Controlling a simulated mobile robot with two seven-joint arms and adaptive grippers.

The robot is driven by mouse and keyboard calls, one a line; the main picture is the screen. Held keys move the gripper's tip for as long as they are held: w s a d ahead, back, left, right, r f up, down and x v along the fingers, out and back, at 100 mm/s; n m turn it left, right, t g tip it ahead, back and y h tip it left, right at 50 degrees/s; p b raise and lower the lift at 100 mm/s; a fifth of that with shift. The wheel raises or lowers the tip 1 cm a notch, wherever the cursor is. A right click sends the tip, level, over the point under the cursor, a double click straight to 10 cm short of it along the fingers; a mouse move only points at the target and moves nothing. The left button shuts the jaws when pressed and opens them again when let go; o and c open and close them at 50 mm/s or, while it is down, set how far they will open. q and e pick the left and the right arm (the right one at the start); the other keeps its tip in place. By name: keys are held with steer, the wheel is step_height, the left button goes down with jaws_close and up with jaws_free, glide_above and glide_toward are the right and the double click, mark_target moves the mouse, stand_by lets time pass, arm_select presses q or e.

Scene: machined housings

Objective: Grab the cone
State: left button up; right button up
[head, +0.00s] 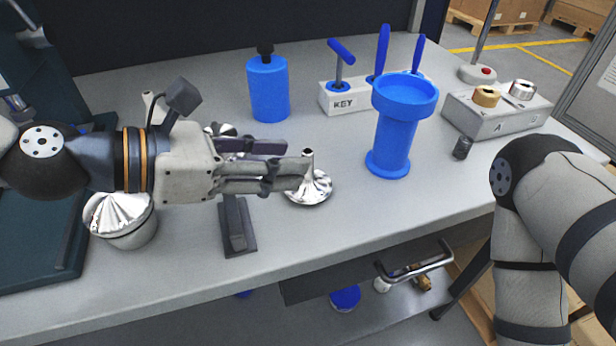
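A shiny metal cone (316,190) with a flared round base and a narrow neck stands upright on the grey workbench, in the middle of the head view. My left gripper (298,157) comes in from the left, and its fingers point right at the cone's neck. The two fingers are apart with a gap between them. The near finger overlaps part of the cone. I cannot tell whether the neck lies between the fingers or whether they touch it. My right arm is at the right edge; its gripper is out of view.
A blue flanged cylinder (394,140) stands right of the cone. A blue bottle (268,90) and a white KEY holder (350,98) are behind. A grey A/B block (495,115) is at right.

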mark_target(308, 151)
arm_select(q)
steer(key=x, duration=0.5)
steer(key=shift+w+r+b, duration=0.1)
steer(key=shift+w+b, duration=0.05)
steer(key=shift+b, duration=0.2)
steer(key=shift+r, duration=0.1)
jaws_close()
